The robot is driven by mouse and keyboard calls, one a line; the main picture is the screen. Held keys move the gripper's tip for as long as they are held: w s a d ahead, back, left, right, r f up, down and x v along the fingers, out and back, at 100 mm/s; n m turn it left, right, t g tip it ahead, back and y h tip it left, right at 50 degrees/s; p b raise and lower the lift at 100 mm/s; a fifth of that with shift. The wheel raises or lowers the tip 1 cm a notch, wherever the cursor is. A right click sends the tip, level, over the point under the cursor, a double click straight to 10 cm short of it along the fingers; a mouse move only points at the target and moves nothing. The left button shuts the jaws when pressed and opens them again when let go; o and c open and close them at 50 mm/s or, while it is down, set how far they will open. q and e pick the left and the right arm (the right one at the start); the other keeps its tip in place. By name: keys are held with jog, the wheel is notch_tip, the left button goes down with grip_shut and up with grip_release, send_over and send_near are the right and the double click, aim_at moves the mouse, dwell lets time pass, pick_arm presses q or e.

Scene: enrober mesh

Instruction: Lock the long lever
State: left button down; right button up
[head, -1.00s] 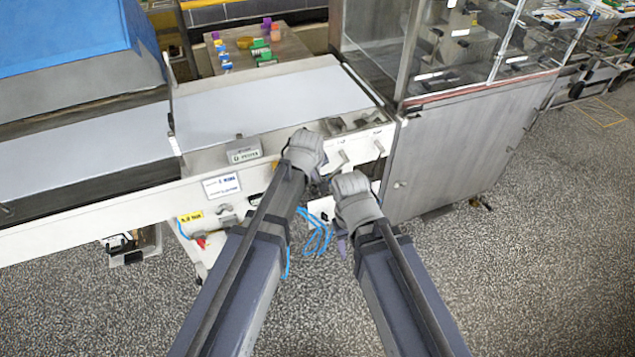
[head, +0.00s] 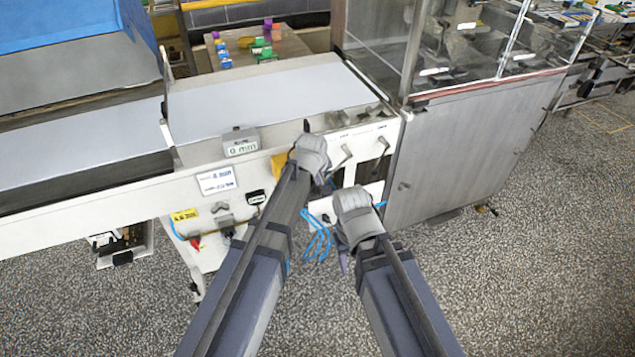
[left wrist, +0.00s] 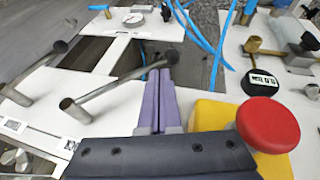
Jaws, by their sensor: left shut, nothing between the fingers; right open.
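Two metal levers with dark knob ends stand on the white machine panel, a nearer one (head: 346,152) just right of my left gripper and another (head: 384,145) farther right. In the left wrist view the nearer lever (left wrist: 120,82) slants across to the fingertips, and the other (left wrist: 38,62) lies left. I cannot tell which is the long one. My left gripper (head: 331,182) is shut and empty; its purple fingers (left wrist: 157,78) lie beside the nearer lever's knob, contact unclear. My right gripper (head: 358,228) is open and empty, below and in front of the panel.
A red button (left wrist: 268,124) on a yellow box stands close beside my left gripper. Blue cables (head: 318,238) hang below the panel. A grey cabinet (head: 470,150) stands to the right and a conveyor belt (head: 260,95) lies behind. Open floor is in front.

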pick_arm(q)
jog(key=shift+w+f, duration=0.25)
jog(key=shift+f, duration=0.3)
pick_arm(e)
jog(key=shift+f, duration=0.55)
pick_arm(q)
jog(key=shift+d+f+b, duration=0.2)
jog(key=shift+f+b, duration=0.1)
jog(key=shift+b, duration=0.25)
pick_arm(e)
jog(key=shift+f, duration=0.3)
pick_arm(q)
jog(key=shift+w+f, duration=0.1)
jog(key=shift+f, duration=0.05)
pick_arm(e)
jog(key=shift+f, duration=0.1)
pick_arm(q)
jog(key=w+d+f+n+t+h+b, duration=0.1)
jog(key=d+f+h+b, duration=0.3)
jog(key=b, duration=0.5)
jog(key=shift+w+d+f+t, duration=0.5)
jog(key=shift+w+d+t, duration=0.1)
jog(key=shift+w+d, duration=0.4)
pick_arm(e)
notch_tip(320, 180, down, 9)
pick_arm(q)
jog(key=shift+s+d, duration=0.1)
jog(key=shift+d, duration=0.05)
